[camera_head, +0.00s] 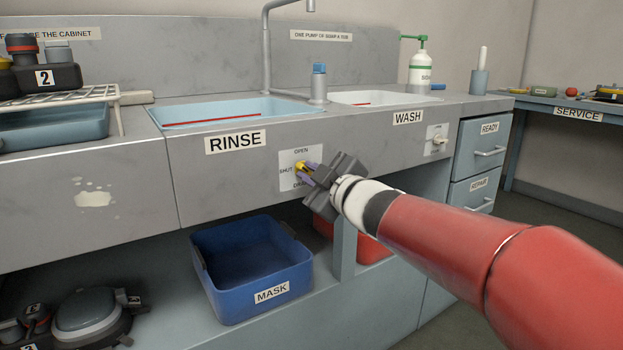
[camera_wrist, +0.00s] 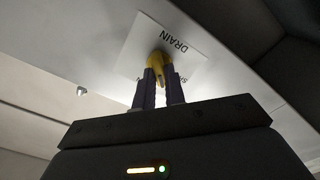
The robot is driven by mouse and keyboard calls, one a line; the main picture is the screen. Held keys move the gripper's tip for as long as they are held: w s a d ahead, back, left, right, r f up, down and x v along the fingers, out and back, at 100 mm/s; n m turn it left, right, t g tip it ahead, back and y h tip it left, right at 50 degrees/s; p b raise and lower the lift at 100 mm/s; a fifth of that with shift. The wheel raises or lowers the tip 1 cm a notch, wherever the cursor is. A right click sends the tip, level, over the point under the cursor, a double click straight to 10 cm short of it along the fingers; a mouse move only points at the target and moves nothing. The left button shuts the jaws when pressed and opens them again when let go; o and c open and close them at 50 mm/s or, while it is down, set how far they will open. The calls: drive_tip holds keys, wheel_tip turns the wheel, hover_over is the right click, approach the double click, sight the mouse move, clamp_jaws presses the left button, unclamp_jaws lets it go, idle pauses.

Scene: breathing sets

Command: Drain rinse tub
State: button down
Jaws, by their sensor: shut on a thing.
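The rinse tub (camera_head: 240,108) is the light blue basin set in the counter above the RINSE label, with a red line on its inner wall. Its drain valve has a yellow knob (camera_head: 300,167) on a white plate (camera_head: 287,180) marked OPEN, SHUT and DRAIN. My gripper (camera_head: 309,172) is at the plate, shut on the yellow knob. The wrist view shows the two purple fingers (camera_wrist: 163,92) on either side of the knob (camera_wrist: 159,62). The fingers partly hide the knob, so I cannot tell its exact setting.
A wash tub (camera_head: 385,98) with its own valve (camera_head: 437,140) lies to the right. A tall tap (camera_head: 267,50) stands behind. A blue MASK bin (camera_head: 252,268) sits below the counter, beside a grey post. Drawers (camera_head: 484,150) are at the right.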

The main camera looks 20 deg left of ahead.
drive_tip(key=shift+f+n+b, duration=0.15)
drive_tip(key=shift+n+b, duration=0.6)
drive_tip(key=shift+n, duration=1.15)
drive_tip(key=c, duration=1.5)
unclamp_jaws()
drive_tip(key=shift+o, duration=0.2)
drive_tip(key=shift+s, duration=0.1)
drive_tip(key=v, duration=0.7)
drive_tip(key=shift+s+d+p, duration=0.2)
drive_tip(key=shift+d+p, duration=0.1)
